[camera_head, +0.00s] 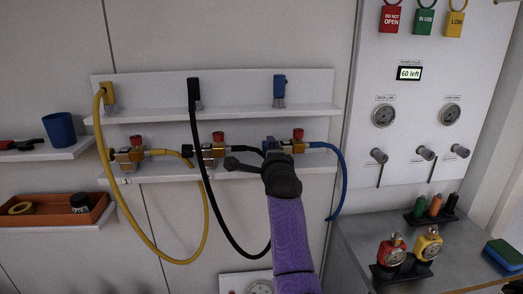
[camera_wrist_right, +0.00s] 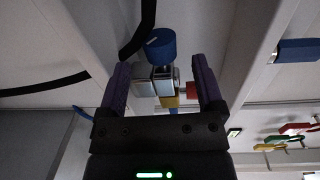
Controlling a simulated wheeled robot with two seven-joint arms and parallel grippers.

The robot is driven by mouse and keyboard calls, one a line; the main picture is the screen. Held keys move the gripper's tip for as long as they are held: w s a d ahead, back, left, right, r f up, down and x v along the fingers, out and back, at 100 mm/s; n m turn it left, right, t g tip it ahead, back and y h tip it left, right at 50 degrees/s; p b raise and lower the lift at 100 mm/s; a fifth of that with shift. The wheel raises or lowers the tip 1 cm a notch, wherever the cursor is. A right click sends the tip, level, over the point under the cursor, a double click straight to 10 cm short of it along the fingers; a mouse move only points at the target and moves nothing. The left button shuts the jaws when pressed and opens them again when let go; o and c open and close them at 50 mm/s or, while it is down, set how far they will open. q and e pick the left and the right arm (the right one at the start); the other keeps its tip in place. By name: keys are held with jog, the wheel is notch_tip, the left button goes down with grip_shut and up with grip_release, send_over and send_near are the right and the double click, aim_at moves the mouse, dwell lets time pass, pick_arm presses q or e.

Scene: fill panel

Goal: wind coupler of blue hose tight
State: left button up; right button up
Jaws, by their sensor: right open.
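The blue coupler (camera_head: 269,143) is at the left end of the blue hose's brass valve (camera_head: 298,147) on the lower shelf. In the right wrist view the blue coupler (camera_wrist_right: 160,45) sits in front of a silver and brass fitting (camera_wrist_right: 165,83). The blue hose (camera_head: 343,180) leaves the valve's right side and hangs down. My right gripper (camera_head: 272,158) is close below the coupler, partly hiding that area. Its purple fingers (camera_wrist_right: 162,84) are open, with the fitting seen between them and the coupler just beyond the tips. I see no grip. My left gripper is out of view.
The black hose (camera_head: 208,200) hangs just left of my right arm, with its valve (camera_head: 213,148) nearby. The yellow hose (camera_head: 125,215) is farther left. A blue fitting (camera_head: 279,88) is on the upper shelf (camera_head: 235,112). A grey bench (camera_head: 400,255) stands at right.

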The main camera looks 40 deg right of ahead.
jog(key=b+x, duration=0.1)
jog(key=x, duration=0.3)
jog(key=shift+w, duration=0.1)
jog(key=shift+w+d, duration=0.2)
jog(key=shift+w, duration=0.05)
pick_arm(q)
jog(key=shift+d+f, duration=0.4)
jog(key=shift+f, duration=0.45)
pick_arm(e)
jog(key=c, duration=0.8)
grip_shut()
jog(key=shift+w+f+t+b, duration=0.1)
jog(key=shift+f+t+b, duration=0.3)
jog(key=shift+b, duration=0.85)
jog(key=shift+r+h+b, duration=0.1)
jog(key=shift+h+b, duration=0.2)
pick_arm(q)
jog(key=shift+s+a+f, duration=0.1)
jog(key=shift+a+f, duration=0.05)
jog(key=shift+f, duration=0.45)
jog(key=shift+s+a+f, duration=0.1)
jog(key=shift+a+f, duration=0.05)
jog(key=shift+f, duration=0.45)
pick_arm(e)
jog(key=shift+r, duration=0.2)
